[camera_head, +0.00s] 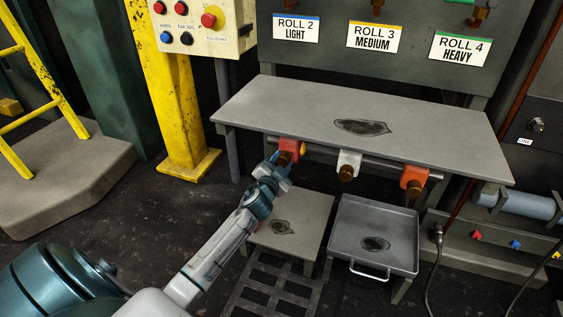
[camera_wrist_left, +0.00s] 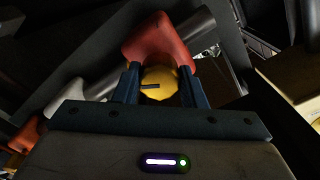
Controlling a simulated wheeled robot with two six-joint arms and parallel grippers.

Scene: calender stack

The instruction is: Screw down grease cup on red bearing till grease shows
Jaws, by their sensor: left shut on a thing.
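The red bearing (camera_head: 290,145) sits at the left end of a grey shaft under the table's front edge. It also shows at the top of the left wrist view (camera_wrist_left: 157,40). Its grease cup (camera_wrist_left: 160,80) is a round yellow-gold cap with a short dark mark on its face. My left gripper (camera_head: 283,161) reaches up to the red bearing from below left. In the left wrist view its blue fingers (camera_wrist_left: 159,88) stand on both sides of the cup, shut on it. The fingers hide the cup's sides. I cannot make out any grease. My right gripper is not in view.
A white bearing (camera_head: 348,160) and an orange bearing (camera_head: 414,177), each with a brown cup, sit further right on the shaft. The grey table (camera_head: 300,103) overhangs them. A low stand (camera_head: 310,213) and a tray (camera_head: 345,212) lie below. A yellow post (camera_head: 180,110) stands left.

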